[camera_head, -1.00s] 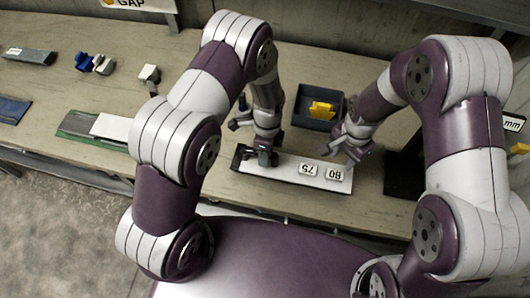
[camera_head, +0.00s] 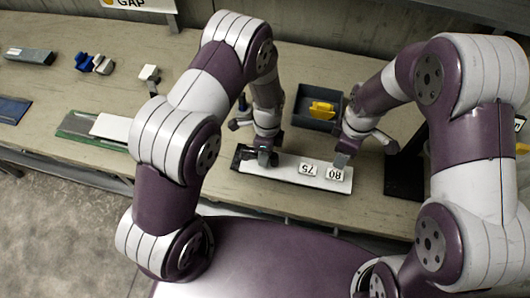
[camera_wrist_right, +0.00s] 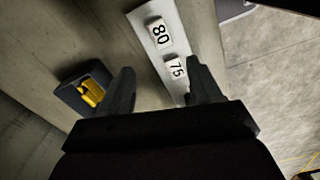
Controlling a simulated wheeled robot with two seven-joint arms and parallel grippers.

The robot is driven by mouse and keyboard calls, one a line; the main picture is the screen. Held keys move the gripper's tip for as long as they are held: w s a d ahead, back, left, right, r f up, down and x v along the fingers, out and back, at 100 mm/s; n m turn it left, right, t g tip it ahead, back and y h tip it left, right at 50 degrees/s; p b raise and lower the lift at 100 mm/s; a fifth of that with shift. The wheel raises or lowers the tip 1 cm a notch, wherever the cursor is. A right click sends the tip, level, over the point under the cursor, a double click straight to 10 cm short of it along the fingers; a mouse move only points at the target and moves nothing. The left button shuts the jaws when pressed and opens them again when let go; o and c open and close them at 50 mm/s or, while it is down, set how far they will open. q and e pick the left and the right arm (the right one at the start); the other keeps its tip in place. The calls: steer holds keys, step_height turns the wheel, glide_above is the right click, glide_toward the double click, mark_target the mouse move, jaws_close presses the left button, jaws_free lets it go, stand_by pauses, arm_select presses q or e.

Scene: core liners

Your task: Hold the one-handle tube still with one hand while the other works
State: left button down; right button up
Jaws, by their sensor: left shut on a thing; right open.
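The tube (camera_head: 284,168) is a long white strip with a dark border, lying on the bench in front of me. It bears white tags reading 75 (camera_head: 308,169) and 80 (camera_head: 334,174) near its right end. My left gripper (camera_head: 262,158) is shut on the tube near its dark left end; the jaws hide the part they hold. My right gripper (camera_head: 341,160) is above the tube's right end, beside the 80 tag.
A dark bin (camera_head: 301,102) with a yellow piece (camera_head: 322,109) stands behind the tube. A black block (camera_head: 403,176) is to the right. Another white and green strip (camera_head: 82,124), a blue piece (camera_head: 84,62) and other small parts lie on the left bench.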

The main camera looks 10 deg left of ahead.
mark_target(334, 174)
step_height(334, 174, down, 12)
steer(key=n, duration=0.3)
stand_by(0.3)
jaws_close()
steer(key=c, duration=1)
jaws_free()
steer(key=shift+c, duration=0.2)
jaws_close()
steer(key=shift+s+r, duration=0.1)
steer(key=shift+r, duration=3.6)
